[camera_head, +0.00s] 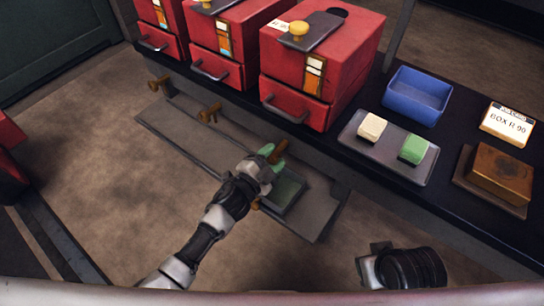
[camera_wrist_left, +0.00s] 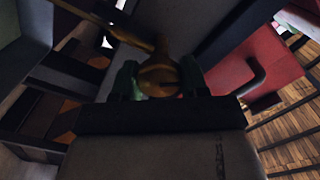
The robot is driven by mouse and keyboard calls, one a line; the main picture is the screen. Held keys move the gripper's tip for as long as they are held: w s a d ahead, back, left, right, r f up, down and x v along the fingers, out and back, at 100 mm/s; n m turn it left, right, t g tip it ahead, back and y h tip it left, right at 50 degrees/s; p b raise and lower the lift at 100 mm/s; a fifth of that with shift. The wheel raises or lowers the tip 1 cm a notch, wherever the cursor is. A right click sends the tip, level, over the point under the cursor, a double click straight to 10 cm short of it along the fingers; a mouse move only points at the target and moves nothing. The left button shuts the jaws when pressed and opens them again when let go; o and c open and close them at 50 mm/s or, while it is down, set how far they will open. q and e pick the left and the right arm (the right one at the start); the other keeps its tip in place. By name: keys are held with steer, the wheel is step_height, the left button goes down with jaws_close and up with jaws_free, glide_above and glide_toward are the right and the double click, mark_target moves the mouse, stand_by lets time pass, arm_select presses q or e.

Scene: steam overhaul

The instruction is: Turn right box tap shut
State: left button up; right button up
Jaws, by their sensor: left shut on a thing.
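Brass taps stick out below the row of red boxes. The left tap (camera_head: 160,86) and the middle tap (camera_head: 210,114) stand clear of my arm. The right box tap (camera_head: 279,150) is at my left gripper (camera_head: 270,156), partly hidden by it. In the left wrist view the brass tap (camera_wrist_left: 160,76) sits between the two green fingertips of my left gripper (camera_wrist_left: 159,80), which is shut on it. A bar of the tap runs to the upper left there.
The right red box (camera_head: 305,62) stands on the dark bench above the tap, with a drawer handle (camera_head: 285,110) close by. A grey tray (camera_head: 370,152) with a cream block (camera_head: 372,127) and a green block (camera_head: 414,149), and a blue bin (camera_head: 416,96), are to the right.

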arm_select(q)
steer(key=m+b, duration=0.1)
steer(key=m, duration=0.5)
steer(key=shift+s+f+m, duration=0.1)
steer(key=shift+f+m, duration=0.05)
steer(key=shift+m, duration=0.75)
arm_select(e)
steer(key=shift+w+a+f+t, duration=0.15)
steer(key=shift+w+f+t, duration=0.25)
steer(key=shift+w+f, duration=0.2)
arm_select(q)
steer(key=o, duration=0.9)
